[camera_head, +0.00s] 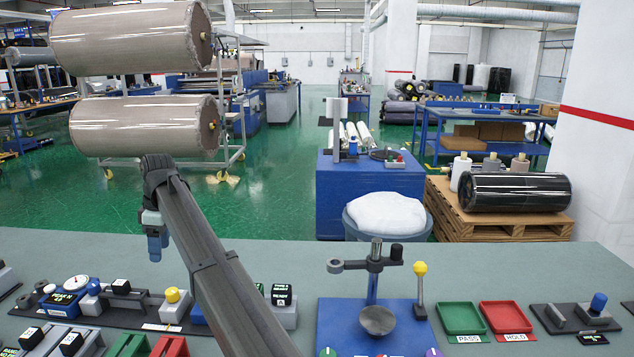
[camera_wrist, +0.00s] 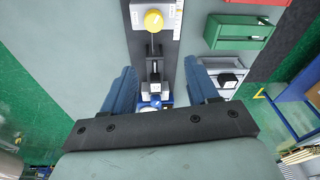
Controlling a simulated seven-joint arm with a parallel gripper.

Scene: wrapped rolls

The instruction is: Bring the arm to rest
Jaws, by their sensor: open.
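My gripper (camera_head: 155,247) hangs at the end of my dark arm in the head view, fingers pointing down, above the far left part of the grey bench (camera_head: 480,264). In the wrist view, my gripper (camera_wrist: 161,80) shows two blue fingers spread apart with nothing held between them. Below and between the fingers is a dark strip of bench fixtures with a yellow knob (camera_wrist: 153,20). The fingers appear to be clear of these fixtures. My forearm hides part of the bench in the head view.
A dial gauge (camera_head: 76,282) and a yellow-knobbed fixture (camera_head: 173,302) stand at bench left. A blue stand with a metal cup (camera_head: 377,320) is at centre. Green (camera_head: 460,318) and red (camera_head: 505,317) trays lie to its right. Large wrapped rolls (camera_head: 145,125) hang behind my arm.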

